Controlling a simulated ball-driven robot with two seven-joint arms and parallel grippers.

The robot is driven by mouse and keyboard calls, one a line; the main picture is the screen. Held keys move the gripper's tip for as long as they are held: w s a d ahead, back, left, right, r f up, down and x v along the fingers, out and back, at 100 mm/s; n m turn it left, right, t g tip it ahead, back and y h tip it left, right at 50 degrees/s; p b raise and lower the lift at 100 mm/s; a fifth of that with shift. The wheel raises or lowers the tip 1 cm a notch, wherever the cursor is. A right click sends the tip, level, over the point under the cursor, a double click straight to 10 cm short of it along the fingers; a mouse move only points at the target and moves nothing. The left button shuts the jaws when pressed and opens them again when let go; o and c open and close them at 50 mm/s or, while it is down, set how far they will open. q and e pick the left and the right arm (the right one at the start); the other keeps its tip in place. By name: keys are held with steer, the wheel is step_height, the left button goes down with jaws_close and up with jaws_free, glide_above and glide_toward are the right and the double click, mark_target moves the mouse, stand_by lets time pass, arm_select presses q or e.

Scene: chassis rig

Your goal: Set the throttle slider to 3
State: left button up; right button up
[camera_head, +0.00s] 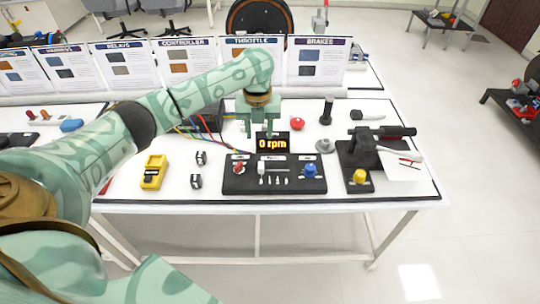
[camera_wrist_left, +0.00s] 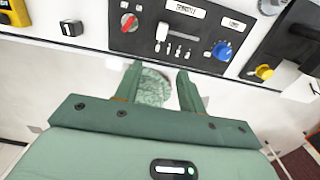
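The throttle slider (camera_head: 262,167) is a small white knob on the black control panel (camera_head: 232,186), between a red knob (camera_head: 238,168) and a blue knob (camera_head: 309,170). It stands at the left of its row of small white marks. The display (camera_head: 272,144) behind the panel reads 0 rpm. The slider also shows in the left wrist view (camera_wrist_left: 162,32), beyond the fingertips. My left gripper (camera_head: 259,127) points down above the table, behind the panel in the head view. Its fingers are apart and empty in the left wrist view (camera_wrist_left: 160,72), clear of the slider. My right gripper is out of view.
A yellow meter (camera_head: 153,172) and two small black-and-white parts lie left of the panel. A black fixture with a yellow knob (camera_head: 360,178) stands to the right. Coloured wires and a red button (camera_head: 297,123) are behind. The table's front strip is clear.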

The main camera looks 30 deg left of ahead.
arm_select(q)
steer(key=b, duration=0.3)
glide_above(261, 168)
step_height(261, 168, down, 6)
step_height(261, 168, down, 9)
steer(key=b, duration=0.4)
steer(key=shift+f, duration=0.55)
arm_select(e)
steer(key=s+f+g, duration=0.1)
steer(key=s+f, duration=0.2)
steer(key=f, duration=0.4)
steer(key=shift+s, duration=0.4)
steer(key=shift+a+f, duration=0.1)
